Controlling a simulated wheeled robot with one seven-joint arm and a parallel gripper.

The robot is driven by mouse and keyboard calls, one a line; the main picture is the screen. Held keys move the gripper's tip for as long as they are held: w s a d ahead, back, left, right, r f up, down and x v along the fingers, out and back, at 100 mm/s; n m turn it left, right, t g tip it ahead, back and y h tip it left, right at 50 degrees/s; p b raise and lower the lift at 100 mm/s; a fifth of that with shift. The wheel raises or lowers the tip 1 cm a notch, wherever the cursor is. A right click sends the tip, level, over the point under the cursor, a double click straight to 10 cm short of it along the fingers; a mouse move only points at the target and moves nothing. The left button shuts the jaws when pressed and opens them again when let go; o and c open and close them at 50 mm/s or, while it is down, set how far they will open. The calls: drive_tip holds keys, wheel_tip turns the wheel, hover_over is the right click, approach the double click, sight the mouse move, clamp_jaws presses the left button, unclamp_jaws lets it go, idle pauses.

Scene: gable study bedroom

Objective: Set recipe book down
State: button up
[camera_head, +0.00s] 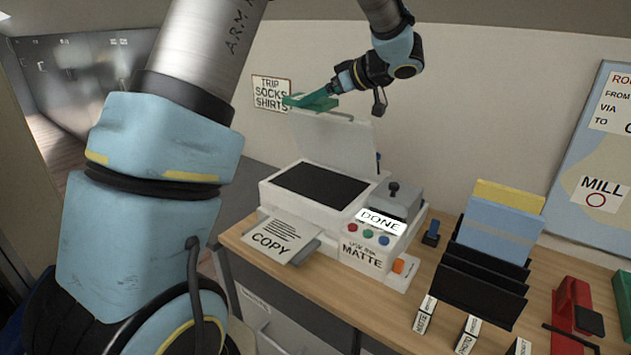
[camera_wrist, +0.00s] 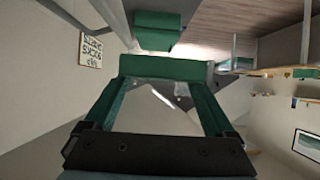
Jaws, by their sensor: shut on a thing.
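The recipe book, which I take to be the green thing (camera_head: 299,102), is held up above the open copier lid in the head view. My gripper (camera_head: 325,97) is shut on it, at the end of my arm reaching in from the upper right. In the wrist view a green block (camera_wrist: 160,67) spans between the two green fingers, and a second green piece (camera_wrist: 158,28) shows beyond it; I cannot tell whether both belong to the book. The book's title and pages cannot be made out. The book seems clear of the table.
The white copier (camera_head: 272,190) stands on the wooden table (camera_head: 405,320) with its lid (camera_head: 335,140) raised and dark glass (camera_head: 321,184) bare. Its display reads DONE (camera_head: 380,220). A COPY sheet (camera_head: 272,238) lies in front. A black rack (camera_head: 480,275) and red device (camera_head: 572,310) stand right.

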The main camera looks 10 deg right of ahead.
sight(317, 189)
wheel_tip(317, 189, down, 23)
drive_tip(key=p, duration=0.5)
drive_tip(key=shift+r, duration=0.15)
drive_tip(key=shift+f, duration=0.25)
drive_tip(key=o, duration=1.3)
drive_tip(key=shift+c, duration=0.2)
drive_tip(key=shift+b, duration=0.4)
